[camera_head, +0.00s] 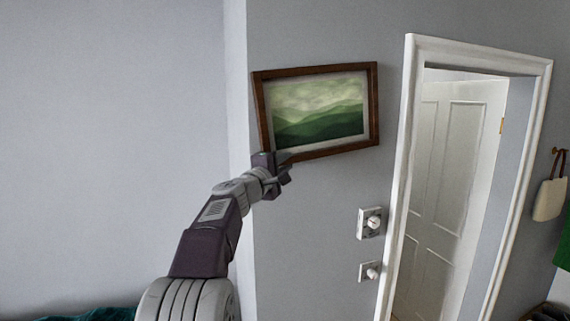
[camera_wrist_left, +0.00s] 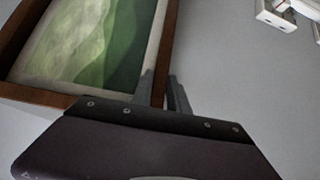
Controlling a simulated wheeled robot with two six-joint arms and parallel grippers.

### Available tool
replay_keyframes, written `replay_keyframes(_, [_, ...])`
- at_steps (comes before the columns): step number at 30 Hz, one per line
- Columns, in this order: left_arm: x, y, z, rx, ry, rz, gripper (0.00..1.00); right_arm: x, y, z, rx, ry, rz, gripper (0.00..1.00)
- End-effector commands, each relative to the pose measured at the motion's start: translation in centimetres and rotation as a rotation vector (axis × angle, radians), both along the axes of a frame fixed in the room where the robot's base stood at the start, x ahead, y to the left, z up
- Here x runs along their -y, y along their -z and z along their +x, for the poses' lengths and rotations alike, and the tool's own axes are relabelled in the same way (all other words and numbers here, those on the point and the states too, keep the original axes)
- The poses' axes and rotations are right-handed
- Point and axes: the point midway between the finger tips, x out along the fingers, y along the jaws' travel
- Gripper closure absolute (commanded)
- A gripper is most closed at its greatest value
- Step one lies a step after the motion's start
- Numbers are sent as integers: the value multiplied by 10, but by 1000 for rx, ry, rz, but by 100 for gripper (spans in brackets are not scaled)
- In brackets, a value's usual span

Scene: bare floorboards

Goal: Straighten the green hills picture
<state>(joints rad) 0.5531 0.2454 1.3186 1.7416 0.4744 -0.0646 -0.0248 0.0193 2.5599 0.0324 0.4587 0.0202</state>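The green hills picture (camera_head: 318,110), in a brown wooden frame with a pale mat, hangs on the grey wall. It is tilted, its right side higher than its left when set against the door frame's lines. My left gripper (camera_head: 280,172) is at the frame's lower left corner. In the left wrist view, the picture (camera_wrist_left: 95,45) fills the upper left. The fingers of my left gripper (camera_wrist_left: 162,92) sit one on each side of the frame's lower rail, close against it with no clear gap. The fingertips are partly hidden. My right gripper is not in view.
A white door frame (camera_head: 398,170) with a white door (camera_head: 440,180) stands right of the picture. Two white wall fittings with knobs, an upper one (camera_head: 364,231) and a lower one (camera_head: 364,272), are below it. A cream bag (camera_head: 549,200) hangs far right.

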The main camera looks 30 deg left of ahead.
Motion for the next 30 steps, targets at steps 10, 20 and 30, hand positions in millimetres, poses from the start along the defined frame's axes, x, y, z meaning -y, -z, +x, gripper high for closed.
replay_keyframes(10, [-8, -18, -10, -83, 2, 72, 100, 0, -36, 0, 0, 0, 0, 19])
replay_keyframes(20, [-9, -14, -11, -92, 2, 78, 77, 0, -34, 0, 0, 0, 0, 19])
replay_keyframes(30, [-9, -14, -11, -90, 2, 77, 58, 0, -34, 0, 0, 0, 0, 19])
